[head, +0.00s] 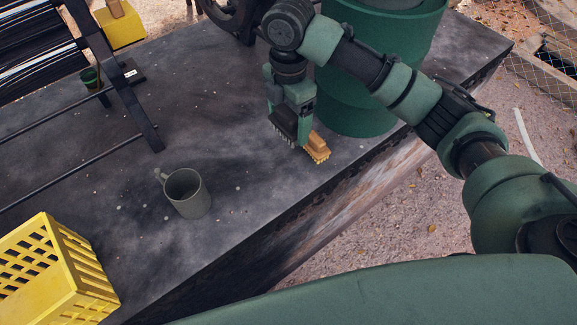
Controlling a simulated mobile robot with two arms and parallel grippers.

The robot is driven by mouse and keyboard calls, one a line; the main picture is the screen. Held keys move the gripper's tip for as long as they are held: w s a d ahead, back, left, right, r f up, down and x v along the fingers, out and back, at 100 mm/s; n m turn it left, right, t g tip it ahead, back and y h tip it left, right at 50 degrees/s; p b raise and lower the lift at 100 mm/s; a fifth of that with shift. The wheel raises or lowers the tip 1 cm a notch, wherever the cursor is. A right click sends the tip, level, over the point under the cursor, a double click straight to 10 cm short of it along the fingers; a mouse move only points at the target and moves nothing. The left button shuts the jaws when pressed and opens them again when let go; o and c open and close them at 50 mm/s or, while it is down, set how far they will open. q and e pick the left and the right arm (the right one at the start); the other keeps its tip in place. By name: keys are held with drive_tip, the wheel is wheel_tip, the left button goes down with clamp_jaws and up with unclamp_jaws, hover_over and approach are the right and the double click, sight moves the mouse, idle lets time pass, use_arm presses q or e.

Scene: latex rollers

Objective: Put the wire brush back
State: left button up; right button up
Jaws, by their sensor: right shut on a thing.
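The wire brush (318,148) has a tan wooden block and pale yellowish bristles that face down. It is at the dark counter's right part, in front of the green drum. My right gripper (299,143) points down and is shut on the brush at its left end. The gripper hides part of the brush. I cannot tell whether the bristles touch the counter or hang just above it. My left gripper is not in view.
A grey mug (187,194) stands on the counter (240,225) left of the brush. A yellow crate (84,278) is at the lower left. A large green drum (355,105) stands close behind the gripper. A dark rack (112,75) stands at the left.

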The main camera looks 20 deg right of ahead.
drive_tip(key=p, duration=0.1)
hover_over(289, 172)
wheel_tip(289, 172, down, 12)
drive_tip(key=shift+f+p, duration=0.3)
drive_tip(key=shift+f, duration=2.2)
drive_tip(key=shift+f, duration=0.15)
drive_tip(key=o, duration=1.8)
wheel_tip(289, 172, up, 12)
drive_tip(key=b, duration=0.1)
drive_tip(key=shift+r, duration=0.2)
